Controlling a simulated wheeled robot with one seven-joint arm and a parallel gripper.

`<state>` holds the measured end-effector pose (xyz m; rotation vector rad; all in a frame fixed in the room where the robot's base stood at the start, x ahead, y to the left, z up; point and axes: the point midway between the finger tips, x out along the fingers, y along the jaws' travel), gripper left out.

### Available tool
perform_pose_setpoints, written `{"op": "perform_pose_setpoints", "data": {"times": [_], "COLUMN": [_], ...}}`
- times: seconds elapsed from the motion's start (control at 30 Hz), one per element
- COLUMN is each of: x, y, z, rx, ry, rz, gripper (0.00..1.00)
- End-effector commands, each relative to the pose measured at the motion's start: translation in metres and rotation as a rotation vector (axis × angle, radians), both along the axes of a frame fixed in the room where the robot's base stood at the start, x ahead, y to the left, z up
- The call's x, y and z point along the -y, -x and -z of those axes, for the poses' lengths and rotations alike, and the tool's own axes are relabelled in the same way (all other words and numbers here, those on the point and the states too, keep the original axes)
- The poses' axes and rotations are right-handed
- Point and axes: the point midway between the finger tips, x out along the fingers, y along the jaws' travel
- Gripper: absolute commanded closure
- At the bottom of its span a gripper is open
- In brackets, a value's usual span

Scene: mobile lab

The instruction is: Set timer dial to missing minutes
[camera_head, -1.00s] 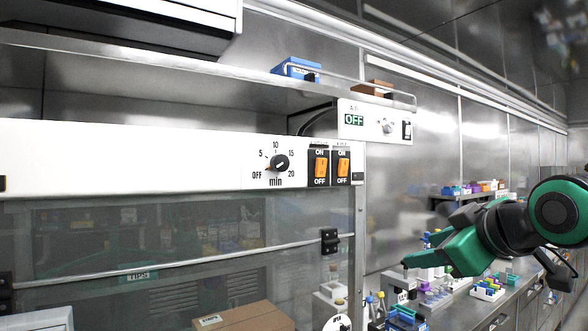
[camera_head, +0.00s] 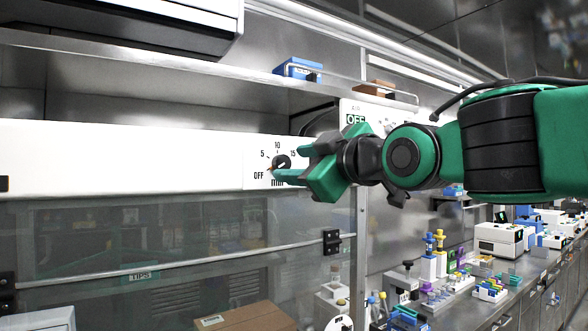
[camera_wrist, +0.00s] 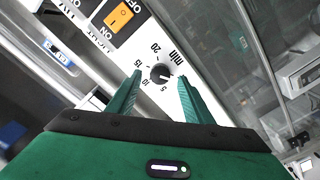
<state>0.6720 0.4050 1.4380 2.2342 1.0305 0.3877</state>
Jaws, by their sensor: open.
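The timer dial (camera_head: 283,162) is a black knob on the white panel, with a scale marked OFF, 5, 10, 15 and 20 min. In the head view, an orange mark shows at its lower left, near OFF. My gripper (camera_head: 288,166) is at the panel, its fingers open and reaching to the dial. In the wrist view, the dial (camera_wrist: 160,74) shows between the two open fingertips (camera_wrist: 160,79), with a gap on each side. Whether the fingers touch the dial is not clear. The right side of the scale is hidden by my gripper in the head view.
An orange rocker switch (camera_wrist: 118,17) is close to the dial in the wrist view; my gripper covers the switches in the head view. A control box with an OFF display (camera_head: 355,119) is behind my gripper. A shelf and glass sash (camera_head: 150,235) flank the panel.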

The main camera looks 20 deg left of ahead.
Motion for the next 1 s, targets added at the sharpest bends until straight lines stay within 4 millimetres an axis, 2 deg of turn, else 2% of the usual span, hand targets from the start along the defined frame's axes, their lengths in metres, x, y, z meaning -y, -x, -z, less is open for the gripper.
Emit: {"op": "perform_pose_setpoints", "data": {"times": [0.2,0.63,0.8,0.87,0.9,1.0], "x": [-0.020,-0.025,-0.025,-0.025,-0.018,-0.022], "y": [-0.016,-0.021,-0.021,-0.021,-0.021,-0.021], "z": [0.001,0.000,0.000,0.000,0.000,0.000], "rx": [-0.002,0.000,-0.001,-0.001,-0.001,-0.004], "ry": [0.000,0.000,-0.001,-0.001,-0.001,-0.003], "rz": [-0.002,0.000,0.000,0.000,0.001,0.001], "gripper": [0.54,0.54,0.94,0.95,0.95,0.95]}}
